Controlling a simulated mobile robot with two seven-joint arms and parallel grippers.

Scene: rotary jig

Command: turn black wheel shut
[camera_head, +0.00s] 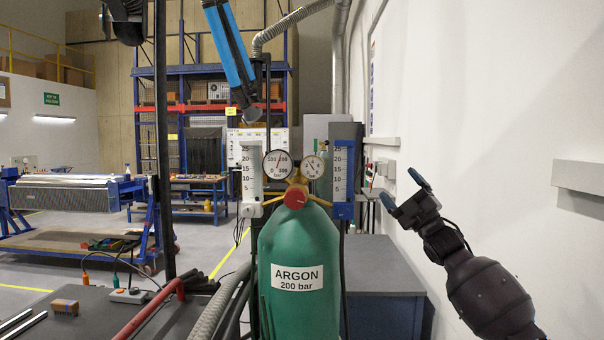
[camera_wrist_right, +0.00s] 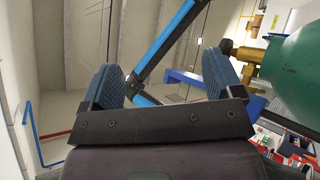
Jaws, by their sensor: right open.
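A green argon cylinder (camera_head: 300,245) stands upright in the middle of the head view, with a brass valve (camera_head: 297,182) and a red knob (camera_head: 295,198) on top. No black wheel shows clearly in the head view. In the right wrist view a small dark round piece (camera_wrist_right: 226,48) sits at the end of the brass valve (camera_wrist_right: 247,56), beside the cylinder (camera_wrist_right: 300,70); I cannot tell whether it is the black wheel. My right gripper (camera_head: 404,192) is open and empty, to the right of the cylinder and apart from it. Its blue fingers (camera_wrist_right: 166,82) stand wide apart.
Two round gauges (camera_head: 278,164) and (camera_head: 314,167) flank the valve. A blue-and-black arm (camera_head: 230,50) hangs above. A grey cabinet (camera_head: 375,266) stands behind right, near the white wall (camera_head: 500,90). Hoses run left of the cylinder.

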